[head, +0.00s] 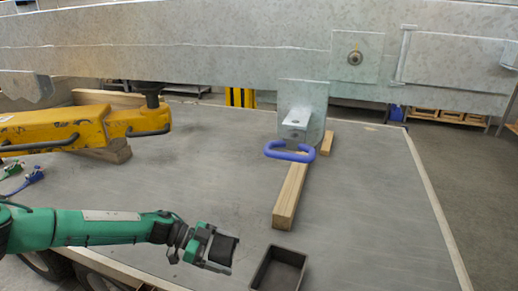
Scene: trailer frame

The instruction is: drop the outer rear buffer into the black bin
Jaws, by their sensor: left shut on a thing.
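My left gripper (213,252), on the green arm from the left, is shut on a small black block, the buffer (223,248). It holds the buffer just left of the black bin (262,271) and apart from it. The bin is an open rectangular box near the front edge of the grey table. Its bottom is cut off by the picture edge, and its visible inside looks empty. My right gripper is not in view.
A galvanised beam (230,45) crosses above the grey table (370,200), with a bracket (304,105) hanging from it. A blue handle (290,153) and a wooden beam (290,195) are below. A yellow jack (60,127) stands left. The right of the table is clear.

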